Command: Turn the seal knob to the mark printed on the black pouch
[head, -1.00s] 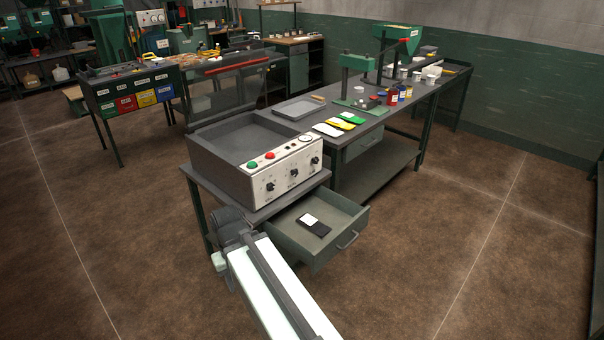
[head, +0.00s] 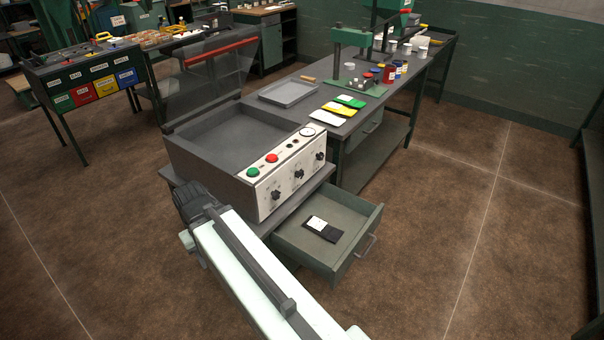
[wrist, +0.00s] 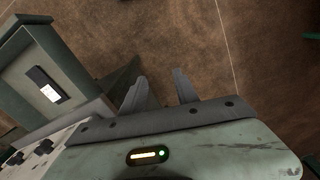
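The sealing machine (head: 215,150) has a pale front panel with three black knobs: a left knob (head: 276,194), a middle knob (head: 299,174) and a right knob (head: 320,156). Their labels are too small to read, so I cannot tell which is the seal knob. The black pouch (head: 322,229) lies in the open drawer with a white label; its print is unreadable. The pouch also shows in the wrist view (wrist: 45,85). My gripper (wrist: 160,80) is open and empty over the floor, apart from the panel and drawer. In the head view its fingers are not clear.
The open drawer (head: 352,246) juts out below the panel. The machine's lid (head: 210,80) is raised. A workbench (head: 385,110) behind holds a grey tray (head: 288,92), coloured pouches (head: 338,110) and bottles. Floor to the right of the drawer is clear.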

